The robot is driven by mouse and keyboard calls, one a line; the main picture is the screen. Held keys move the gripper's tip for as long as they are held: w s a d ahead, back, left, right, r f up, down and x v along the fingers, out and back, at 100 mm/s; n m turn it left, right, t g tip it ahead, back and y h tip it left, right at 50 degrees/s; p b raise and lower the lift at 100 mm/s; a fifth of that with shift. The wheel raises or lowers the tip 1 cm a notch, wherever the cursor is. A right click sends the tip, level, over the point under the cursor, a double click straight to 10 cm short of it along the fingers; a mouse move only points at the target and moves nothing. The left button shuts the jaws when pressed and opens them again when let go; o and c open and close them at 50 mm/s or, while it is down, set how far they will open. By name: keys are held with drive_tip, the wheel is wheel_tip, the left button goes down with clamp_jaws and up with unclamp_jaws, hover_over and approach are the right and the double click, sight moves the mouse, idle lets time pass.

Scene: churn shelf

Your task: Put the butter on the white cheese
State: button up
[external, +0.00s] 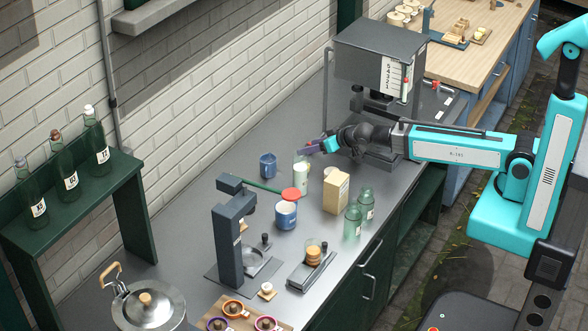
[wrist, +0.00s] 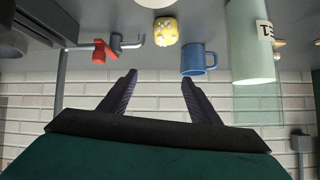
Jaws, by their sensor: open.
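My gripper (external: 310,147) is open and empty above the metal counter, in front of the dispenser. Its two dark fingers (wrist: 160,97) stand apart in the wrist view. A small rounded yellow piece (wrist: 166,30) with pale patches lies on the counter, beyond the fingers and apart from them; I cannot tell whether it is the butter. I cannot make it out in the external view, where my gripper and arm cover part of that area. I cannot identify the white cheese for certain; pale round pieces (external: 400,15) stand on the far wooden counter.
A blue mug (external: 267,166) and a pale green bottle (external: 300,176) stand near my gripper. A tan carton (external: 336,191), green glass jars (external: 353,220) and a blue tin (external: 286,214) stand nearer. The grey dispenser (external: 377,55) is behind. A brick wall (external: 200,100) borders the counter.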

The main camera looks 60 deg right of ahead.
drive_tip(key=w+m, duration=0.1)
drive_tip(key=w+f+m+g+b, duration=0.2)
drive_tip(key=shift+w+d+m+h, duration=0.1)
drive_tip(key=shift+d+m+h, duration=0.3)
drive_tip(key=shift+w+d+f+m+g+b, duration=0.1)
drive_tip(key=shift+w+f+m+g+b, duration=0.15)
drive_tip(key=shift+m+g+b, duration=0.25)
drive_tip(key=shift+w+m+g+b, duration=0.4)
drive_tip(key=shift+m+g+b, duration=0.25)
drive_tip(key=shift+m, duration=0.55)
drive_tip(key=shift+w+r+m+g+b, duration=0.2)
drive_tip(key=shift+m+g+b, duration=0.5)
drive_tip(key=shift+m, duration=0.3)
wheel_tip(320, 180, up, 8)
drive_tip(key=s+a+m+g+y+b, duration=0.1)
drive_tip(key=s+a+m+g+b, duration=0.1)
drive_tip(key=m+g+b, duration=0.2)
drive_tip(key=m+g, duration=0.1)
drive_tip(key=m, duration=0.1)
drive_tip(key=shift+f+m, duration=0.15)
drive_tip(key=shift+m, duration=0.25)
drive_tip(key=shift+a+f+g, duration=0.1)
drive_tip(key=shift+g, duration=0.15)
drive_tip(key=shift+f+p, duration=0.9)
drive_tip(key=shift+f, duration=3.4)
